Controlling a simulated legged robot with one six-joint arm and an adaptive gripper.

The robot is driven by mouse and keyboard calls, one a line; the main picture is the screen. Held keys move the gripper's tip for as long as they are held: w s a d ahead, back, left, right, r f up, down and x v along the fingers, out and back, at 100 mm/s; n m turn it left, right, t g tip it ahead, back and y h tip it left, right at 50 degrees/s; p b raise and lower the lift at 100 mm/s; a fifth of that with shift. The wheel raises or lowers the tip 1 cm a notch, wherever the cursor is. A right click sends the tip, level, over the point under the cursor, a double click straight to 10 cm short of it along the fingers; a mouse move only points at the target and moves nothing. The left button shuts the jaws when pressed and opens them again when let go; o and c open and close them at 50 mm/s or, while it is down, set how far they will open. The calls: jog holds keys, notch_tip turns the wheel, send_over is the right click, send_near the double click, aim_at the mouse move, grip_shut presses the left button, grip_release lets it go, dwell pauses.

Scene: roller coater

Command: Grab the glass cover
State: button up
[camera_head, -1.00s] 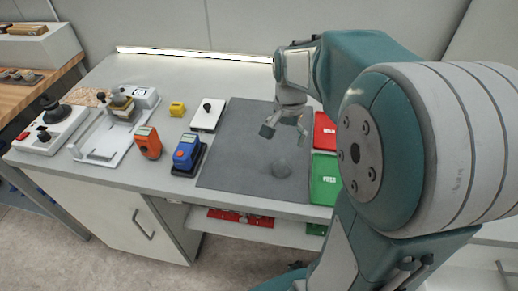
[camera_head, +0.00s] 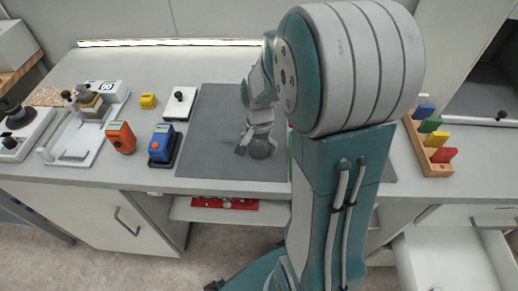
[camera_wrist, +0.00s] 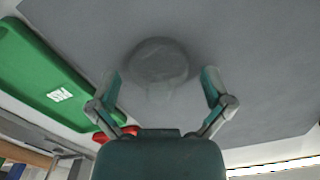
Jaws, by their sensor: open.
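The glass cover, a small see-through grey dome (camera_head: 263,149), sits on the dark grey mat (camera_head: 215,120) on the workbench. In the wrist view the glass cover (camera_wrist: 158,60) lies just beyond my fingertips, centred between them. My gripper (camera_head: 256,148) is low over the mat, right at the dome, with its fingers spread. In the wrist view my gripper (camera_wrist: 160,84) is open, with one finger on each side of the near edge of the dome. I cannot tell whether a finger touches it.
A green tray (camera_wrist: 45,75) and a red one (camera_wrist: 118,132) lie beside the mat. A blue meter (camera_head: 162,145), an orange meter (camera_head: 120,137) and a white box with a black knob (camera_head: 179,103) stand left. A wooden rack (camera_head: 432,165) of coloured blocks is at right.

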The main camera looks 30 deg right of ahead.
jog(key=c, duration=1)
jog(key=shift+c, duration=0.2)
jog(key=shift+r, duration=0.1)
